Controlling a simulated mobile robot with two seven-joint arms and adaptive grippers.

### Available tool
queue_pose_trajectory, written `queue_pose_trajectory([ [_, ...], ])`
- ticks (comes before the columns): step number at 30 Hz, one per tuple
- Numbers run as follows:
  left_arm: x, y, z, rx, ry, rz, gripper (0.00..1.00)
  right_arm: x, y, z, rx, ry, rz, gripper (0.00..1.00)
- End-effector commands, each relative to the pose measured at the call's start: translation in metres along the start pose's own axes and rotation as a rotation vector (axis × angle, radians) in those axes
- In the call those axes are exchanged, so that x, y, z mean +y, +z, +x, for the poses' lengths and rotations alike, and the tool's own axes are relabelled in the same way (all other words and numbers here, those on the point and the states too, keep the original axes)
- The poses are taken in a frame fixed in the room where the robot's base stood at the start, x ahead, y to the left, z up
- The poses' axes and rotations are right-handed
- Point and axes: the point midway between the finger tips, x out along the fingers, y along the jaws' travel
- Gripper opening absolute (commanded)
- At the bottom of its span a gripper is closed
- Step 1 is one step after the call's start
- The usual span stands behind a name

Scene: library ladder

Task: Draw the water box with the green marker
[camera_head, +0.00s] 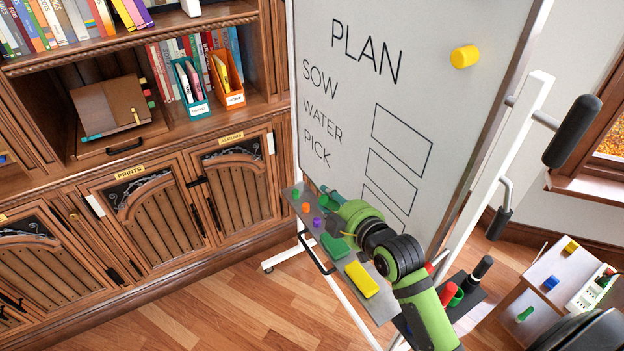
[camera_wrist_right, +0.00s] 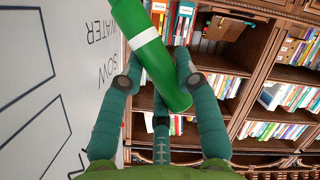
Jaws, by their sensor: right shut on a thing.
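The whiteboard (camera_head: 350,120) carries the words PLAN, SOW, WATER and PICK, with three outlined boxes to their right. The water box (camera_head: 392,180) is the middle one; its inside looks blank, and my right arm hides part of the lower boxes. My right gripper (camera_head: 333,197) is low in front of the board, above its tray. In the right wrist view it is shut on the green marker (camera_wrist_right: 150,52), a green cylinder with a white band, held crosswise between the fingers. The board surface is to the left there. My left gripper is not in view.
The board's tray (camera_head: 350,255) holds small coloured magnets, a green piece (camera_head: 335,246) and a yellow block (camera_head: 362,280). A yellow cylinder (camera_head: 465,56) sits on the board's upper right. A bookcase (camera_head: 130,170) stands left; a small white table (camera_head: 560,280) stands right.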

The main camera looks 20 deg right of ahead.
Motion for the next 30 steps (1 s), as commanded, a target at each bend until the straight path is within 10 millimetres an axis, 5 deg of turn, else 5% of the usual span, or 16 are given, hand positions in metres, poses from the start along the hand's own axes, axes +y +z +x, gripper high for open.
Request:
queue_pose_trajectory([
  [8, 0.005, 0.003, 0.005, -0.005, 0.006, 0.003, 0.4, 0.009, -0.007, 0.023, -0.099, 0.207, -0.23, 0.13],
  [20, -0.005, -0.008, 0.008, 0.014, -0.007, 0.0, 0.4, 0.015, -0.047, 0.032, -0.167, 0.331, -0.473, 0.13],
  [30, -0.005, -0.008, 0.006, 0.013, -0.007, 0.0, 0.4, 0.037, -0.031, 0.032, -0.171, 0.334, -0.484, 0.13],
])
